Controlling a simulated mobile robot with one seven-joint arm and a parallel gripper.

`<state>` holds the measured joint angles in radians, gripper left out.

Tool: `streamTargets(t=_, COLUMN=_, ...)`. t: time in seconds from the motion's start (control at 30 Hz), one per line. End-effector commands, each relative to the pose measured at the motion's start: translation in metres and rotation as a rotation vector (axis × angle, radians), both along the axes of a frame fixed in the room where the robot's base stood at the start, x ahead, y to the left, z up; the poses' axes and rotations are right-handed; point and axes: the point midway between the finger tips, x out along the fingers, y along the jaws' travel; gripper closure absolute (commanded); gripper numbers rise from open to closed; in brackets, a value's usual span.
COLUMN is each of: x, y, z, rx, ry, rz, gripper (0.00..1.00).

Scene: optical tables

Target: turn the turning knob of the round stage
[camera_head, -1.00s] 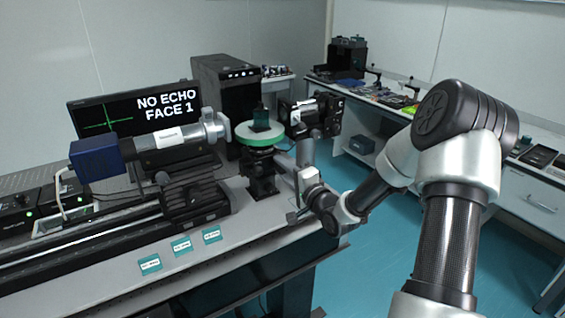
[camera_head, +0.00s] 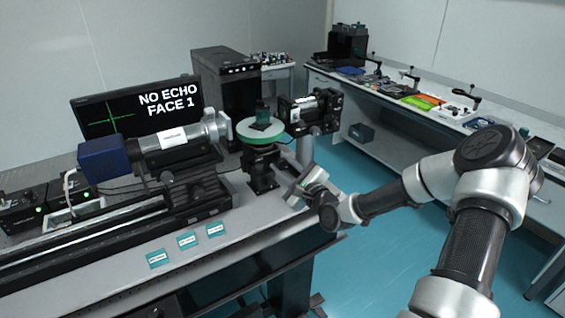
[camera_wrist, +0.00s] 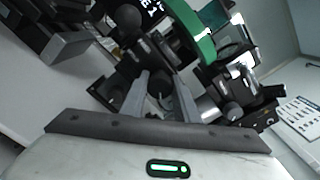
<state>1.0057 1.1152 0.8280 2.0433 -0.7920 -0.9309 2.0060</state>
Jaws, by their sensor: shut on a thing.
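The round stage (camera_head: 260,142) stands on a dark mount at the right part of the optical table, with a white top and green rim. A dark green block (camera_head: 262,113) stands on it. In the wrist view, the green rim (camera_wrist: 192,32) shows at the top. My gripper (camera_head: 290,186) is low in front of the stage mount, tilted. In the wrist view, its two fingers (camera_wrist: 161,84) are shut on the dark turning knob (camera_wrist: 160,86) below the rim. The knob is partly hidden between the fingers, and the head view does not show it clearly.
A blue-ended cylinder (camera_head: 150,146) on a rail carriage points at the stage from the left. A black device (camera_head: 322,108) stands close behind right. The monitor (camera_head: 135,112) reads "NO ECHO FACE 1". Small labels (camera_head: 187,240) lie near the front edge. Open floor lies to the right.

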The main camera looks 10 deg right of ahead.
Motion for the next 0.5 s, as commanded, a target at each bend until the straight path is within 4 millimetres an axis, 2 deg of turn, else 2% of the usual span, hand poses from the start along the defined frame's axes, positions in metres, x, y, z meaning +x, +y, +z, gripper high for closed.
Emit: streamTargets(t=0.5, x=-0.0001, y=-0.0015, z=-0.0017, rx=0.474, ry=0.146, rz=-0.002, gripper=0.95)
